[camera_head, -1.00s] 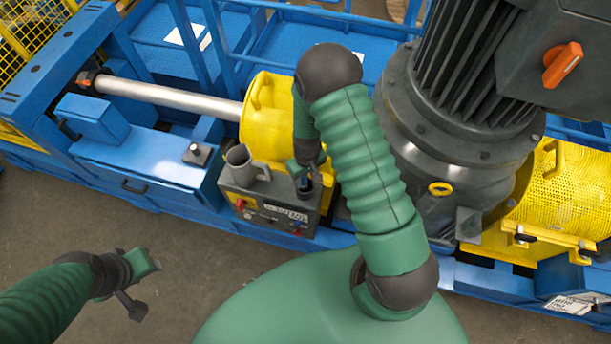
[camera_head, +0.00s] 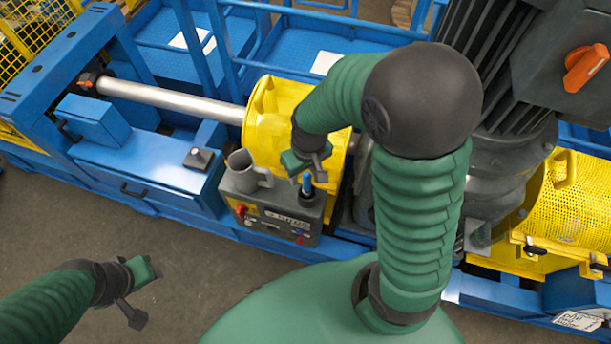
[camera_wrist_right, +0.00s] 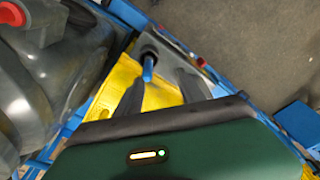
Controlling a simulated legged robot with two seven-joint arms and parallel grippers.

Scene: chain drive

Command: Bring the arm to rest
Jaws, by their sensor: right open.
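My right gripper (camera_head: 310,172) is over the front of the yellow guard, just above and behind the grey control box (camera_head: 265,214). Its two dark fingers (camera_wrist_right: 160,95) are apart in the right wrist view, with nothing held between them.
A yellow guard (camera_head: 272,130) and steel shaft (camera_head: 170,100) lie behind. A large dark motor (camera_head: 510,165) stands close to my right arm. The floor (camera_head: 190,270) in front is clear.

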